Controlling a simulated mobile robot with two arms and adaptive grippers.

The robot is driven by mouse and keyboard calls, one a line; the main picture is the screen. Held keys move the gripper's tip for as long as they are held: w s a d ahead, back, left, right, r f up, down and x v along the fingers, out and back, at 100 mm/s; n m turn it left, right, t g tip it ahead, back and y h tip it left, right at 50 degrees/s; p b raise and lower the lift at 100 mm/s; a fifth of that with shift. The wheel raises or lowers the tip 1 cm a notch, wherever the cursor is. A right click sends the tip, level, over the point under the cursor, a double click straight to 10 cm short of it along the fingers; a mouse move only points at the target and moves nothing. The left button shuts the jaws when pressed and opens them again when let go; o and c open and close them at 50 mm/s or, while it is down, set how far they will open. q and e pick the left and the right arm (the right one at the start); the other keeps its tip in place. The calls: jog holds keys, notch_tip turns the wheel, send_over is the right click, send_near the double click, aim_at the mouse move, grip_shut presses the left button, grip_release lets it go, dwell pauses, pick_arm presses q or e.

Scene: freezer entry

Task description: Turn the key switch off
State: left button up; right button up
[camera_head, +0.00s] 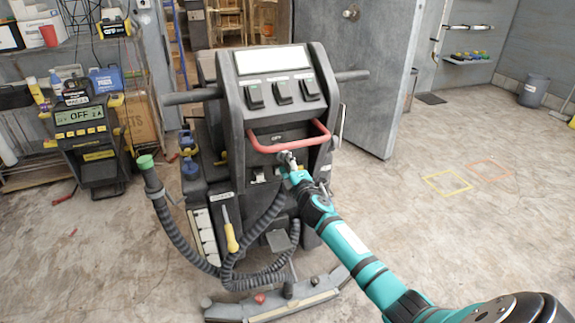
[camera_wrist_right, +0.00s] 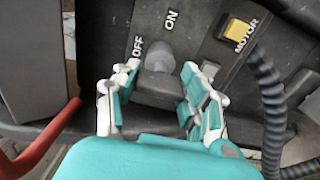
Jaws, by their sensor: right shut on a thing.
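The key switch (camera_wrist_right: 158,68) sits on the dark panel of the machine (camera_head: 275,110). It has a round grey base and a dark block-shaped grip. An OFF label (camera_wrist_right: 137,47) stands at its upper left and an ON label (camera_wrist_right: 171,20) above it. My right gripper (camera_head: 288,158) is at the panel below the red handle. In the right wrist view its fingers (camera_wrist_right: 158,98) are on both sides of the dark grip, shut on it. The fingers and my arm hide the switch in the head view. I cannot tell which label it points to. My left gripper is not in view.
A red handle (camera_head: 290,143) runs just above my right gripper. A yellow MOTOR switch (camera_wrist_right: 238,32) is beside the key switch, with a black coiled hose (camera_wrist_right: 272,110) at the right. A charger reading OFF (camera_head: 82,117) stands left. Open floor (camera_head: 440,140) is right.

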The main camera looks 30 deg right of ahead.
jog(key=o, duration=1.2)
jog(key=shift+s, duration=0.1)
jog(key=v, duration=1.2)
jog(key=shift+f, duration=0.1)
